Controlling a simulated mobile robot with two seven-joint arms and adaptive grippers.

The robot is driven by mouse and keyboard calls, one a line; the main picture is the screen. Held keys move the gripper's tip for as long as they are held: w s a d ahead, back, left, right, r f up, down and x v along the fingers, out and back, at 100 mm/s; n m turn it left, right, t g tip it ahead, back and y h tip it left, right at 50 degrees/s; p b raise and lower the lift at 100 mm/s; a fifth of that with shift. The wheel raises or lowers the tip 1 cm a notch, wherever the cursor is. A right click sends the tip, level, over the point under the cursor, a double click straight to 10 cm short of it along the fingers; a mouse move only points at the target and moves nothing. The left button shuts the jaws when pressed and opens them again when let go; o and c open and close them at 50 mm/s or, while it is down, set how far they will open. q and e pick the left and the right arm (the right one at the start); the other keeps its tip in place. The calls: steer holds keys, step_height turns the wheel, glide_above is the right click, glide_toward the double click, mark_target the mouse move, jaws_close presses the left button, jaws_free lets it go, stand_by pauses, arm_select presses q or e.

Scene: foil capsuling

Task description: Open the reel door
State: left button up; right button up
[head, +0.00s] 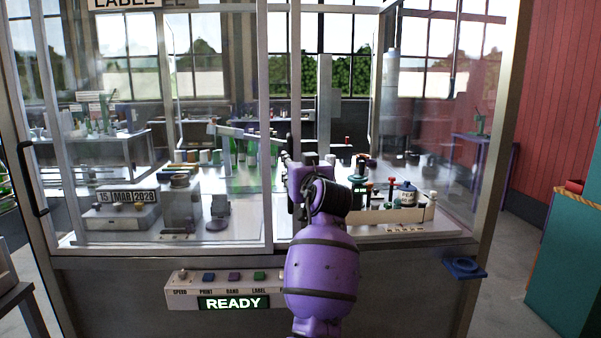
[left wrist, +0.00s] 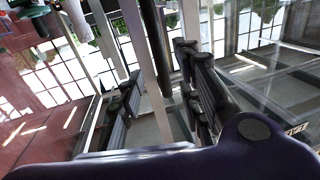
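The glazed machine cabinet fills the head view. A large framed glass door panel (head: 215,120) closes its left part and has a black handle (head: 38,178) at its left edge. In the left wrist view, the fingers of my left gripper (left wrist: 160,105) stand apart. A dark upright bar (left wrist: 155,45) shows between them; I cannot tell whether they touch it. My right gripper is not in view.
A control panel reading READY (head: 232,303) is on the cabinet front below. Bottles (head: 240,150), a date block (head: 130,196) and small tools stand inside. A blue ring holder (head: 464,268) sticks out at the lower right. A teal cabinet (head: 560,265) stands at the right.

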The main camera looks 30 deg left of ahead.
arm_select(q)
steer(key=v, duration=0.5)
steer(key=shift+s+d, duration=0.25)
steer(key=shift+s, duration=0.05)
